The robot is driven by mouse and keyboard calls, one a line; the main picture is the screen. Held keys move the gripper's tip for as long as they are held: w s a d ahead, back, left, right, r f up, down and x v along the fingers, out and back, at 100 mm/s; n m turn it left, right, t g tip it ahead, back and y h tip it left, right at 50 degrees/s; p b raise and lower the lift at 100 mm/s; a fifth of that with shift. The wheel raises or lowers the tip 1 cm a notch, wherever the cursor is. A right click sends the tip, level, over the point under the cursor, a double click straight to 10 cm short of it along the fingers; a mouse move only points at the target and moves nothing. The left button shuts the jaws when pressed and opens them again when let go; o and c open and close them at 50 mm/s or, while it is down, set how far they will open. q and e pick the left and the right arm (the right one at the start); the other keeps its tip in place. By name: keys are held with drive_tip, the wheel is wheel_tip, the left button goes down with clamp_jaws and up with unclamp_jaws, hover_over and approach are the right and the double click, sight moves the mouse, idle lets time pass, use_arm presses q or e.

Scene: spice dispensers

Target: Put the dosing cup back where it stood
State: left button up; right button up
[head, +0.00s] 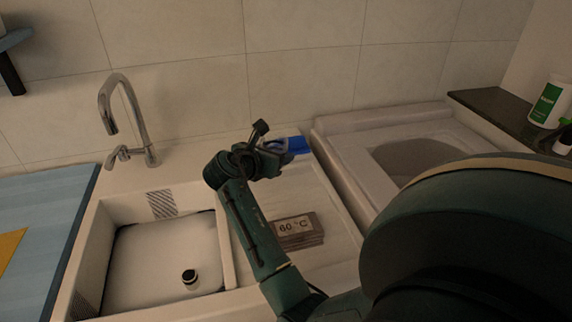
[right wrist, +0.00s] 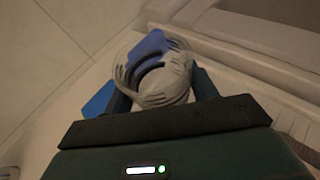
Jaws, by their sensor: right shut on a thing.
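My right gripper (head: 284,147) is over the back of the counter beside the sink, close to the tiled wall. In the right wrist view its two fingers (right wrist: 160,90) are on either side of a round, ridged, grey-white cup-like thing (right wrist: 170,88) with blue on it, which I take for the dosing cup. The gripper is shut on it. In the head view blue (head: 297,143) shows at the fingertips, but the cup itself is mostly hidden there. I cannot tell whether its base touches the counter. My left gripper is not in view.
A sink (head: 150,260) with a chrome tap (head: 130,120) lies to the left, with a small black-and-white thing (head: 190,278) in it. A "60 °C" block (head: 298,232) sits on the drainboard. A raised basin (head: 335,140) is right; a white-green bottle (head: 549,103) stands on a dark ledge.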

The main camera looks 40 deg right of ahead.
sight(275, 190)
wheel_tip(275, 190, down, 8)
drive_tip(key=shift+f+b, duration=0.1)
drive_tip(key=shift+b, duration=0.35)
drive_tip(key=shift+f, duration=0.15)
drive_tip(key=shift+f, duration=0.2)
drive_tip(key=o, duration=1.1)
